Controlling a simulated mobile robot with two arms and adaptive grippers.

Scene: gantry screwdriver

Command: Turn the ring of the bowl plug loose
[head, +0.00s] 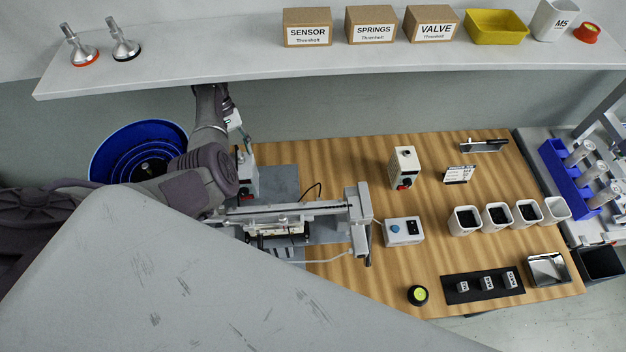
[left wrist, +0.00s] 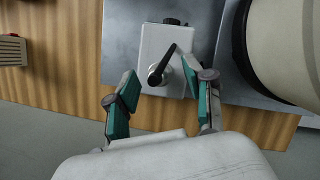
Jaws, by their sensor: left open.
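The blue bowl feeder (head: 105,150) stands at the left of the bench; a large pale round body (left wrist: 285,40), perhaps the same feeder, is at the right of the left wrist view. A light grey control box (head: 248,188) stands near it, and shows in the left wrist view (left wrist: 150,42). A black plug with a dark shank and round grey collar (left wrist: 156,77) sits at that box. My left gripper (left wrist: 160,73) is open, its teal-padded fingers on either side of the plug with gaps visible. In the head view, my arm hides most of this gripper. My right gripper is not seen.
A shelf (head: 200,65) with boxes overhangs the back of the wooden bench (head: 340,160). A linear rail unit (head: 290,210) lies just in front of the control box. A grey panel covers the lower left of the head view. White cups (head: 464,221) stand at right.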

